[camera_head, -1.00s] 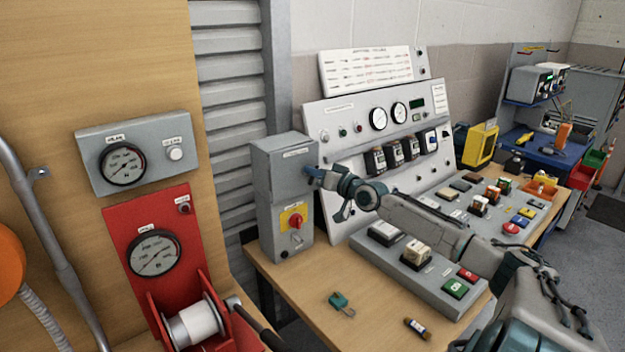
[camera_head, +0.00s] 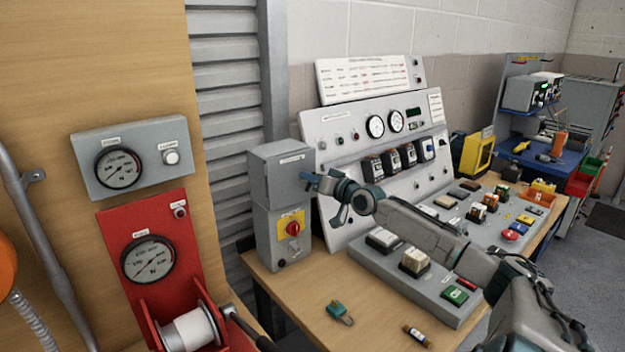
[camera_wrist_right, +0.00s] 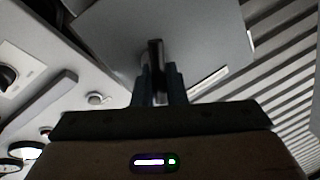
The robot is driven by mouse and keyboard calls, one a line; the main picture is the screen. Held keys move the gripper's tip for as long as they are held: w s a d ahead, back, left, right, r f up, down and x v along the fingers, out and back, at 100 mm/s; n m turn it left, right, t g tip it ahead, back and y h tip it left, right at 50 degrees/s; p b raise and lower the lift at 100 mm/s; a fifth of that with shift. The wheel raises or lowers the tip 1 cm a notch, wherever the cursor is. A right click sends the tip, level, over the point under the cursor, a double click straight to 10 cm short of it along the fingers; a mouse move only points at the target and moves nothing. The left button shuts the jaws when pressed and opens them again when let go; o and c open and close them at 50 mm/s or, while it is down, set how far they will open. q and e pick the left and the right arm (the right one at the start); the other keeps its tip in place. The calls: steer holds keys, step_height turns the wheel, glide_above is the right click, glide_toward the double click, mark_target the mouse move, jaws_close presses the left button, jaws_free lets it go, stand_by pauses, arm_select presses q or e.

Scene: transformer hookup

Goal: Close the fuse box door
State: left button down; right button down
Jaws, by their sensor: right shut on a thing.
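The grey fuse box (camera_head: 281,168) stands at the back left corner of the bench, on top of a grey unit with a red switch (camera_head: 292,229). Its door face, with a label strip near the top, looks flush or nearly flush with the box; I cannot tell whether a small gap is left. My right gripper (camera_head: 307,178) is at the right edge of the door, shut on the dark door handle. In the right wrist view, the fingers (camera_wrist_right: 157,78) hold the handle against the grey door panel (camera_wrist_right: 205,40). My left gripper is not in view.
A sloped meter panel (camera_head: 375,150) stands right of the box, close behind my right arm. A control strip (camera_head: 400,275) with blocks and buttons lies below the arm. A green clip (camera_head: 338,311) and a small cylinder (camera_head: 415,334) lie on the open wood in front.

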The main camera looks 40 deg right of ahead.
steer(key=shift+w+d+r, duration=0.1)
steer(key=shift+d+r, duration=0.05)
steer(key=shift+r, duration=0.2)
stand_by(0.4)
steer(key=c, duration=1.8)
jaws_free()
